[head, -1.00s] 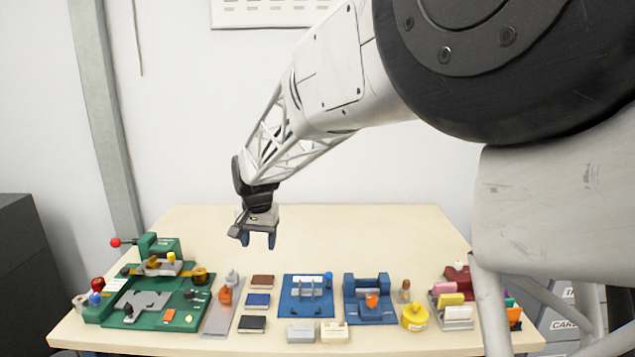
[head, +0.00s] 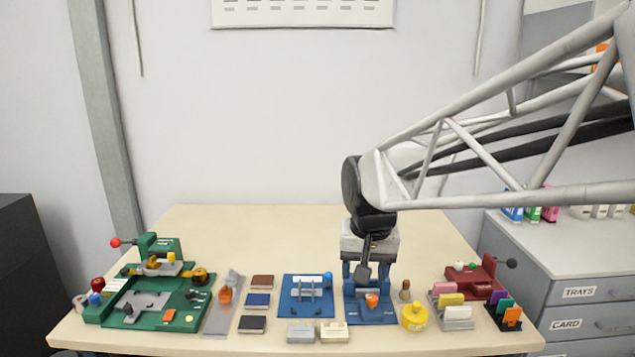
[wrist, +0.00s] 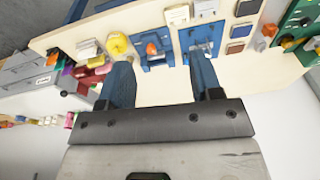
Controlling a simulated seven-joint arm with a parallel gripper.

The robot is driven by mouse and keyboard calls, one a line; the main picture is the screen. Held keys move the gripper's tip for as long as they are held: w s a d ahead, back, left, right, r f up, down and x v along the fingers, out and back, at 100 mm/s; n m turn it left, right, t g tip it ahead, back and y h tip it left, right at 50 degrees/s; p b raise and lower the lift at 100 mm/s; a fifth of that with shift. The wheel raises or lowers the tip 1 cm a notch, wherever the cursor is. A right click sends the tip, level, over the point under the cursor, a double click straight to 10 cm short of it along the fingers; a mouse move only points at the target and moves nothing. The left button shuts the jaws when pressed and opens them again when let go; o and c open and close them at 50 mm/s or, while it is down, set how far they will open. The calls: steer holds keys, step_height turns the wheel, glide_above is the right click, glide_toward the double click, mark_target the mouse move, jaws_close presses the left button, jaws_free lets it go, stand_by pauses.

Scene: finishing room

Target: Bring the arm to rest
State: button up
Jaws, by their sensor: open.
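My gripper (head: 367,275) hangs at the right of the table's middle in the head view, in front of or above the blue fixture with the orange knob (head: 371,315). Its blue fingers are spread apart with nothing between them. The wrist view also shows the open fingers of my gripper (wrist: 160,72), with the table and its tools beyond them. My arm reaches in from the right edge of the head view. The gripper's exact height above the table cannot be told.
The table (head: 250,228) is clear along its back. Along its front stand a green machine (head: 150,318), a blue jig (head: 290,308), a yellow round container (head: 415,317), card racks (head: 457,323) and a dark red press (head: 478,284). Grey drawers (head: 575,295) stand at the right.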

steer(key=s+d+f, duration=0.2)
steer(key=s+d, duration=0.3)
steer(key=s, duration=0.4)
steer(key=s+d+f, duration=0.2)
steer(key=s+d, duration=0.3)
steer(key=s, duration=0.5)
steer(key=shift+f+n+t+h, duration=0.25)
steer(key=shift+n+t+h, duration=0.05)
steer(key=shift+t, duration=0.1)
